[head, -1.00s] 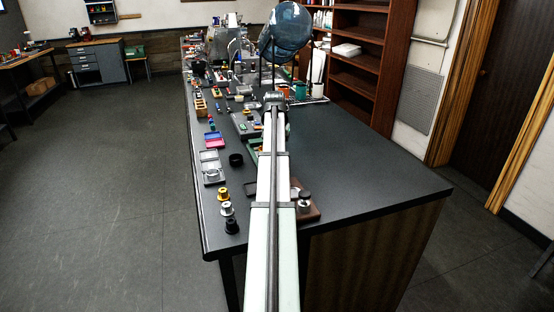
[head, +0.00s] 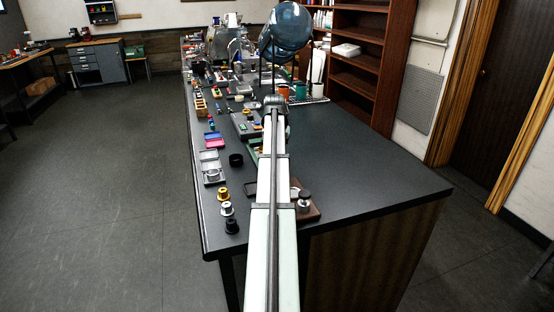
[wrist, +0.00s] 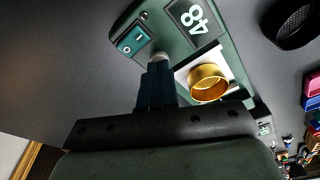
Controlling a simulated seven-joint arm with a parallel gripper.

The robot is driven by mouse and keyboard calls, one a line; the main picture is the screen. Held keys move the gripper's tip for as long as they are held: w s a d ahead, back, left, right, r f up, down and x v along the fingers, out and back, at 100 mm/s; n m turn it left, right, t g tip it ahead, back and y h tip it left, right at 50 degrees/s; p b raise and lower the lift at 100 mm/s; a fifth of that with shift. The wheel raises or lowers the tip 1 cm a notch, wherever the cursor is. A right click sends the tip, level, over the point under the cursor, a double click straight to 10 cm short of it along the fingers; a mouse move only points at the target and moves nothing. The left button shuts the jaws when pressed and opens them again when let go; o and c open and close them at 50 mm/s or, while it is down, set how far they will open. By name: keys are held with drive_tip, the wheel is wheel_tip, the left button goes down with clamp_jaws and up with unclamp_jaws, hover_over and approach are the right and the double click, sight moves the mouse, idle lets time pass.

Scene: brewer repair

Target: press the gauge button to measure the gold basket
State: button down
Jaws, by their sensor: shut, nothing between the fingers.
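The green gauge (wrist: 215,45) fills the upper middle of the wrist view. It has a display (wrist: 193,14) with digits that look like 48, seen turned, and a teal rocker switch (wrist: 132,38). The gold basket (wrist: 208,83) sits in the pale recess of the gauge, right of my fingers. My gripper (wrist: 158,62) is shut and empty, its fingertips over the gauge between switch and basket. A pale round piece, perhaps the button, shows at the tips; I cannot tell whether they touch it. In the head view my arm hides the gripper and most of the gauge.
A black ring (wrist: 293,22) lies right of the gauge, also visible in the head view (head: 236,160). A pink tray (head: 214,143) and several small parts line the left edge of the dark bench (head: 375,180). The bench's right side is largely clear.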

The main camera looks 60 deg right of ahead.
drive_tip(key=shift+f, duration=0.35)
drive_tip(key=shift+r, duration=0.15)
idle(0.4)
drive_tip(key=shift+r, duration=2.1)
